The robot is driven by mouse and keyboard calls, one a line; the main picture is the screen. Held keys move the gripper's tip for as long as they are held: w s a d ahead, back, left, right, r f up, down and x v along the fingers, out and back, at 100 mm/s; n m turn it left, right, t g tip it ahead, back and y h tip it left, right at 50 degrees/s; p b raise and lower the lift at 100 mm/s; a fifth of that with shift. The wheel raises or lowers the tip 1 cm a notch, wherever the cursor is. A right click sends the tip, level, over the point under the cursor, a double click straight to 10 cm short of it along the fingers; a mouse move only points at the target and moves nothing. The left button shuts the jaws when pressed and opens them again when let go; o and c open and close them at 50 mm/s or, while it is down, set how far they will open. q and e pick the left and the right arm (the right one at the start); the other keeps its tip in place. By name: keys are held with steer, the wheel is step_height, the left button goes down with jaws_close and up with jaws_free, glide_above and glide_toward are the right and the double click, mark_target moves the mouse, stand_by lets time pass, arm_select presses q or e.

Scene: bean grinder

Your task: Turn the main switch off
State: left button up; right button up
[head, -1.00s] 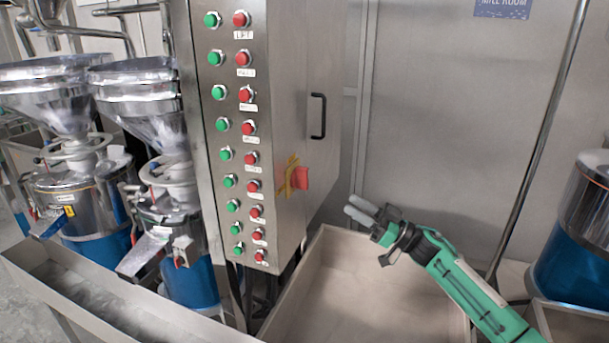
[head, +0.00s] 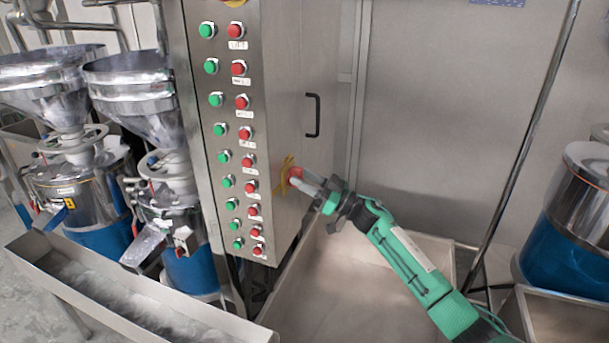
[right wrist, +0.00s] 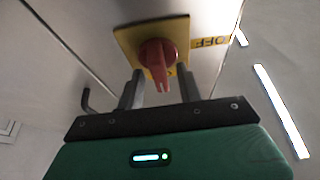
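The main switch is a red rotary knob (head: 296,173) on a yellow plate, low on the side face of the steel control cabinet. In the right wrist view the red knob (right wrist: 157,62) sits on its yellow plate (right wrist: 125,40), with a yellow "OFF" label (right wrist: 208,42) beside it. My right gripper (head: 300,184) is at the knob. In the wrist view its two fingers (right wrist: 158,88) are apart, one on each side of the knob's handle, with gaps showing. My left gripper is not in view.
The cabinet front (head: 272,120) carries columns of green and red buttons, and a black door handle (head: 313,115) is above the switch. A steel bin (head: 340,290) lies below my right arm. Grinders (head: 160,190) stand at the left.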

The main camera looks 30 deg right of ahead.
jaws_close()
steer(key=n+g+b, duration=0.3)
steer(key=n+b, duration=0.1)
steer(key=n, duration=0.3)
steer(key=n+g+b, duration=0.3)
steer(key=n+b, duration=0.2)
steer(key=n, duration=0.3)
steer(key=n+g+y+b, duration=0.1)
steer(key=n+g+b, duration=0.1)
steer(key=n+b, duration=0.3)
steer(key=shift+s+a+f+n+g, duration=0.1)
steer(key=shift+n+g, duration=0.1)
steer(key=shift+n, duration=0.4)
steer(key=shift+s+a+f+n+g, duration=0.1)
steer(key=shift+n+g, duration=0.1)
steer(key=shift+n, duration=0.4)
jaws_free()
